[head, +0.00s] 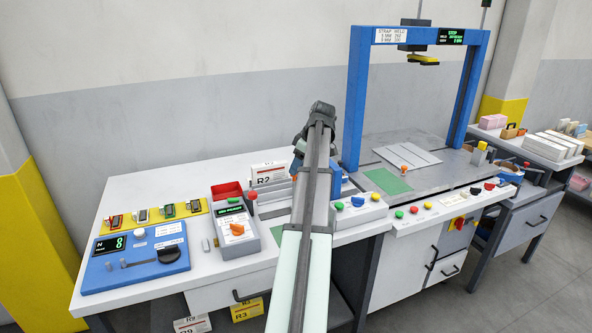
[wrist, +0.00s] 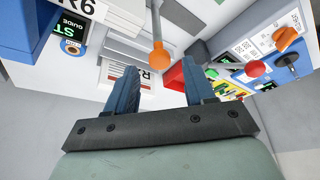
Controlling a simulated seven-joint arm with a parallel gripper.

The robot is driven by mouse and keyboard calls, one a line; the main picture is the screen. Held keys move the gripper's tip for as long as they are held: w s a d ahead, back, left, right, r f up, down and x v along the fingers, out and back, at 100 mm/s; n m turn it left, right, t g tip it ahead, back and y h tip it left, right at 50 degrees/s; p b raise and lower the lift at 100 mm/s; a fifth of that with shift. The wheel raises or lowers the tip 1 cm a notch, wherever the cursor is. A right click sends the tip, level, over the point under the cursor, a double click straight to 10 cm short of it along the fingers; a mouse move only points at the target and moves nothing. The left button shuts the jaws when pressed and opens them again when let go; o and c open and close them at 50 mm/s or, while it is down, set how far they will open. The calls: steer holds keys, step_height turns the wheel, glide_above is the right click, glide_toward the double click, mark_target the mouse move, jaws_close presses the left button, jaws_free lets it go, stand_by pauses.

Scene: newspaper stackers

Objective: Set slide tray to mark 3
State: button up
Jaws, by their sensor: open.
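My gripper (wrist: 160,68) is open and empty, with its two blue fingers apart in the wrist view. I cannot tell for sure whether this knob belongs to the slide tray. Grey-white stepped plates (wrist: 118,48) lie beside the stem. No mark numbers are readable there. In the head view my gripper (head: 298,166) hangs low over the white bench, and my arm hides most of the blue unit (head: 338,184) behind it.
A grey console with an orange knob (head: 237,229) and a red bin (head: 226,191) stand left of my arm. A blue panel (head: 135,256) is farther left. A button box (head: 358,208) is close on the right, before a tall blue frame (head: 354,98).

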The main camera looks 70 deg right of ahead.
steer(key=shift+x, duration=1.25)
jaws_close()
